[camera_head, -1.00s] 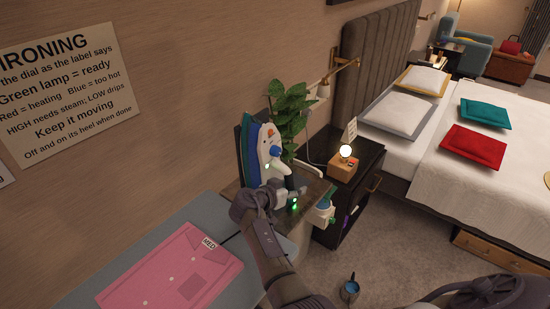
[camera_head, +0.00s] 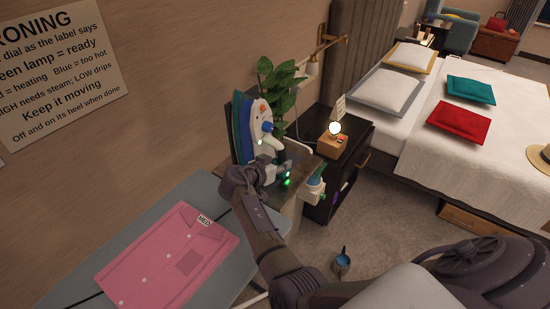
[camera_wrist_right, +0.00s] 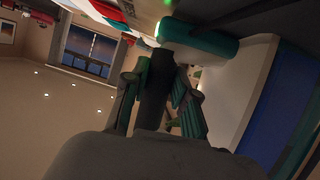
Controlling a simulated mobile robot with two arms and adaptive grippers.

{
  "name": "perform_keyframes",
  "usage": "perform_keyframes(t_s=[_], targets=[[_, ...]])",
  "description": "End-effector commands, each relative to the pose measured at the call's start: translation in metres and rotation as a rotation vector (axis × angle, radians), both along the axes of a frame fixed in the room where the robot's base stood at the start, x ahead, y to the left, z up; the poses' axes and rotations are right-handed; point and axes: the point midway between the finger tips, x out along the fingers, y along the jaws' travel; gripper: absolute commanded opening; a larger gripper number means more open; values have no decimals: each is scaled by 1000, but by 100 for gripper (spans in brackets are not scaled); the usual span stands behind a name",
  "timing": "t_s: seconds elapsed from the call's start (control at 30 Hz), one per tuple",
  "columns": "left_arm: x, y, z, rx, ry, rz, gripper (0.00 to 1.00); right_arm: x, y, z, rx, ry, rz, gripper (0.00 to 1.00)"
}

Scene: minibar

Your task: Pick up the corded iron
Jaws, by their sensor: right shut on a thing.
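In the right wrist view, the green-padded fingers (camera_wrist_right: 158,100) are closed around a dark bar, with a white and teal body (camera_wrist_right: 200,40) just beyond; this seems to be the iron's handle. The arm and gripper hide the iron's lower part, so I cannot tell if its heel touches the surface. My left gripper is out of view.
A pink shirt (camera_head: 168,258) lies on the grey ironing board (camera_head: 95,238). The plant (camera_head: 280,85) is close behind the iron. A dark nightstand (camera_head: 350,175) with a lit lamp (camera_head: 334,130) stands to the right, before the bed (camera_head: 480,155). A small blue cup (camera_head: 342,262) is on the floor.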

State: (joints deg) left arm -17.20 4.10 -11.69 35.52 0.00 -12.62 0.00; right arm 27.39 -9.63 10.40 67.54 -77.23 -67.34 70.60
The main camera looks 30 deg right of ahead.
Motion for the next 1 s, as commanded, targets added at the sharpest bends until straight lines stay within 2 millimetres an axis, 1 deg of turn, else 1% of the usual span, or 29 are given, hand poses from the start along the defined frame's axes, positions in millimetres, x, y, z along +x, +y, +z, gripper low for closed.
perform_keyframes(t_s=[0.03, 0.17, 0.37, 0.4, 0.57, 0.7, 0.8, 1.0], targets=[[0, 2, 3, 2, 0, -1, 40, 2, -1, 9, -3, -8, 0, 0], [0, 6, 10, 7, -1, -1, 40, 2, 0, 22, -4, -10, 2, 0], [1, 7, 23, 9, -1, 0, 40, 4, 1, 51, -5, -18, 4, 0], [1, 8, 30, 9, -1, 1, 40, -3, -2, 54, -6, -15, 3, 0], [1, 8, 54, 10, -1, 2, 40, -24, -11, 67, -6, -11, 1, 0], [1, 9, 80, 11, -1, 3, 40, -49, -21, 84, -6, -11, 0, 0], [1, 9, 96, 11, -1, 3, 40, -67, -28, 94, -6, -10, 0, 0], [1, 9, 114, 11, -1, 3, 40, -92, -39, 107, -5, -10, 1, 0]])
